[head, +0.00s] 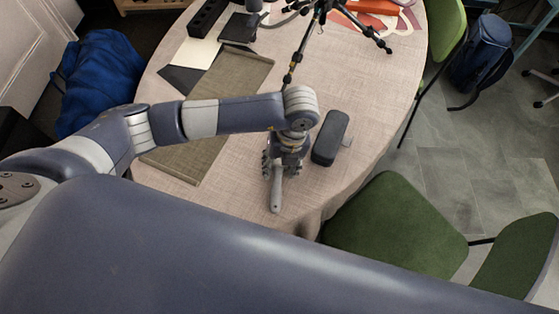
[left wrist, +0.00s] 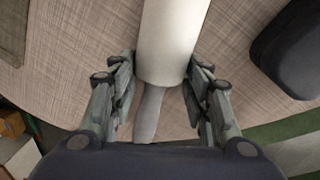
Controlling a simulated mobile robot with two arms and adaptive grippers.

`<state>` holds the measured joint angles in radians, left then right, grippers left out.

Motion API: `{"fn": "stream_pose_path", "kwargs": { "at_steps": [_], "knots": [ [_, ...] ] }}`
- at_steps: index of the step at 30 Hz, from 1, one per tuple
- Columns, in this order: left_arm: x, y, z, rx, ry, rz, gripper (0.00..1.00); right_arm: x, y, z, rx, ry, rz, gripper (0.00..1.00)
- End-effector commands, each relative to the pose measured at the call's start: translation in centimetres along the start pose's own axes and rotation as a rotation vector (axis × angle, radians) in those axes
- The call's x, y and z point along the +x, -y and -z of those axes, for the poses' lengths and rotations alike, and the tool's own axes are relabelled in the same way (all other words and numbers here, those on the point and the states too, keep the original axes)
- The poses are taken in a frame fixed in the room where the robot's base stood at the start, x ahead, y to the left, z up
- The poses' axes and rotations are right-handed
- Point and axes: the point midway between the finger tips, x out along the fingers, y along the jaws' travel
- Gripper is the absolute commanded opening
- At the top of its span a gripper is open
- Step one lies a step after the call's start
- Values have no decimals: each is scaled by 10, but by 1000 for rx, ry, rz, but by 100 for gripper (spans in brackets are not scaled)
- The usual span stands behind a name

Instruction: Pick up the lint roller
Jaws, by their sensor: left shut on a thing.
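The lint roller has a white cylinder and a grey handle. In the head view only its handle (head: 276,195) shows clearly, pointing toward the table's near edge; the gripper hides the rest. In the left wrist view the white cylinder (left wrist: 172,40) runs up between the fingers, with the handle below it. My left gripper (head: 282,166) comes down over the table near its front edge and is shut on the lint roller; its fingers (left wrist: 162,88) stand on either side of it. I cannot tell whether the roller touches the table. My right gripper is out of view.
A dark case (head: 331,137) lies just right of the gripper on the round table (head: 375,110). A black tripod (head: 297,50) stands farther back. A brown mat (head: 208,140) lies to the left. Green chairs (head: 395,222) stand to the right.

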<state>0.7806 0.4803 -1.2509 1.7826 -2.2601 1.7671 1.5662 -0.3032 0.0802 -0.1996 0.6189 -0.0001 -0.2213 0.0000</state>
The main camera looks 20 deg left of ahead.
Motion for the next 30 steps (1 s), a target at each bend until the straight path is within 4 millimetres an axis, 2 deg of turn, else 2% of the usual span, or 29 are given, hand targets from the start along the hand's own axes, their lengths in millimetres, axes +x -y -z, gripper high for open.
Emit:
{"fn": "stream_pose_path", "kwargs": {
  "at_steps": [5,10,22,30],
  "knots": [
    [-11,-1,-1,-1,2,3,18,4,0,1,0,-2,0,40],
    [-35,-6,1,2,3,3,18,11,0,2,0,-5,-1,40],
    [-35,-43,92,6,-2,2,18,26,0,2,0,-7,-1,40],
    [-40,-62,136,3,1,1,18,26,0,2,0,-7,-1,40]
  ]
}}
